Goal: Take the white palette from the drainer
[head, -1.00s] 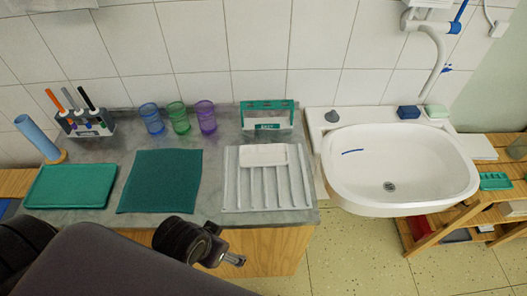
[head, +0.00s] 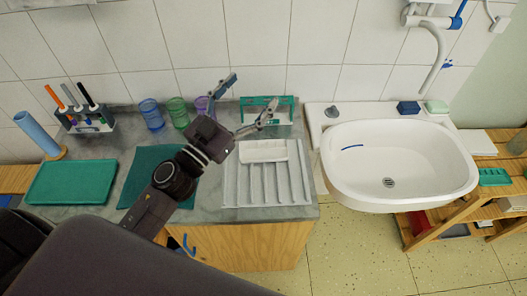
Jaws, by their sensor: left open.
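The white palette (head: 263,151) rests at the back of the white ribbed drainer (head: 231,196), on the counter left of the sink. My left gripper (head: 252,92) reaches over the counter from the lower left. Its fingers are spread, with nothing between them. The fingertips appear in front of the wall and the green rack, above and left of the palette in the picture. I cannot tell its exact height. My right gripper is not in view.
A green rack (head: 283,104) stands behind the drainer. Purple (head: 201,106), green (head: 178,112) and blue (head: 151,114) cups stand along the wall. A dark green mat (head: 138,170) and a green tray (head: 70,183) lie to the left. The white sink (head: 400,165) is right.

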